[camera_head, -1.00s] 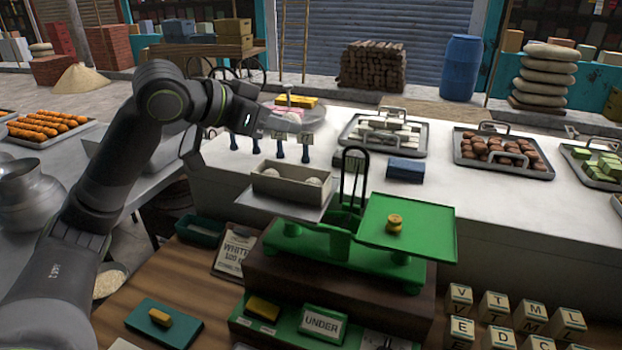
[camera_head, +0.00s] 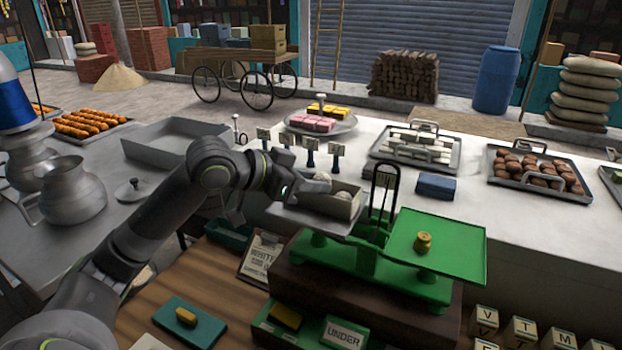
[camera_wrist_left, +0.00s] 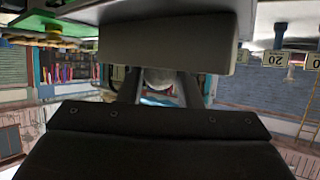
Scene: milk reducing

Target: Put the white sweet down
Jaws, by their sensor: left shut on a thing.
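My left gripper (camera_head: 308,186) is low over the open box (camera_head: 338,208) on the left pan of the green balance scale (camera_head: 366,262). It is shut on a round white sweet (camera_head: 322,177), which shows between the fingers in the left wrist view (camera_wrist_left: 158,78). Another white sweet (camera_head: 343,196) lies in the box, right of the held one. My arm and gripper hide the box's left part, and I cannot tell whether the held sweet touches anything. A brass weight (camera_head: 423,243) stands on the green right pan. My right gripper is out of view.
A card (camera_head: 261,256) leans left of the scale. The scale stands on a dark block, with an "UNDER" sign (camera_head: 344,334) in front. Behind are small label stands (camera_head: 310,150), a blue block (camera_head: 436,186) and a tray of white sweets (camera_head: 416,147).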

